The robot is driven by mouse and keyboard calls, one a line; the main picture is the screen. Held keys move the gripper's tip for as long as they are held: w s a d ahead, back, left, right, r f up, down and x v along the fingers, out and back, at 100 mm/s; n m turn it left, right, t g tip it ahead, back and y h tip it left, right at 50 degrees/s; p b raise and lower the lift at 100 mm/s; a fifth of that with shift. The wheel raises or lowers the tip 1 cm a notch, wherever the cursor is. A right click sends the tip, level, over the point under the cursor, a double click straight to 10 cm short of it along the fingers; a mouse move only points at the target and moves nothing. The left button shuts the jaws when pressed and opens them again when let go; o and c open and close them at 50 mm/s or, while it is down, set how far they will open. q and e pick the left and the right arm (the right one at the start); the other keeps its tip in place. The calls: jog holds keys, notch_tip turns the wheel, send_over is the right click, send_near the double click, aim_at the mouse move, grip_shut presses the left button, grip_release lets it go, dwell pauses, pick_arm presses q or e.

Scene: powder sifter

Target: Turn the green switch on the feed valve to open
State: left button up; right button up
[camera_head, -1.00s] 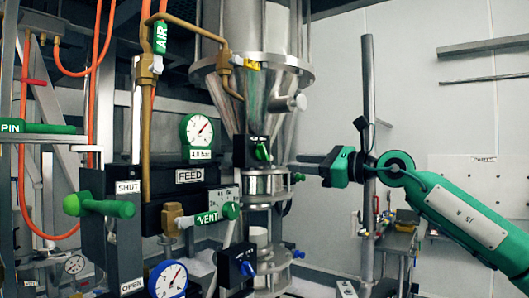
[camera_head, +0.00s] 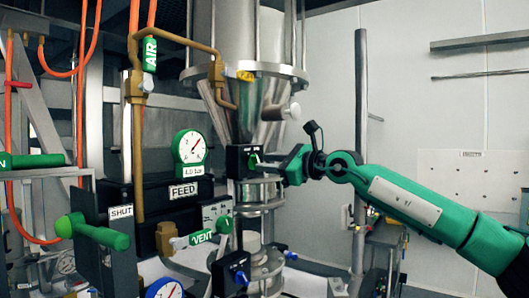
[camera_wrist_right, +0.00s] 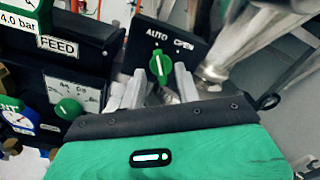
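The green switch (camera_head: 254,159) sits on a small black box (camera_head: 234,160) below the steel hopper. In the right wrist view the green switch (camera_wrist_right: 159,66) stands on a black panel (camera_wrist_right: 155,40) marked AUTO and OPEN. Its grip stands roughly upright, between the two words. My right gripper (camera_head: 266,159) is at the switch, coming from the right. In the wrist view the right gripper's fingers (camera_wrist_right: 160,82) are apart, one on each side of the switch. Small gaps seem to show between fingers and switch; contact is unclear. My left gripper is not in view.
A FEED block (camera_head: 184,190) with a pressure gauge (camera_head: 190,147) stands left of the switch. A green lever (camera_head: 97,232) by the SHUT plate and a VENT handle (camera_head: 202,237) are lower left. A brown pipe (camera_head: 137,150) runs upright at left. The steel hopper (camera_head: 242,95) is above.

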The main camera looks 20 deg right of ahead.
jog(key=shift+p+x, duration=0.3)
jog(key=shift+x, duration=0.65)
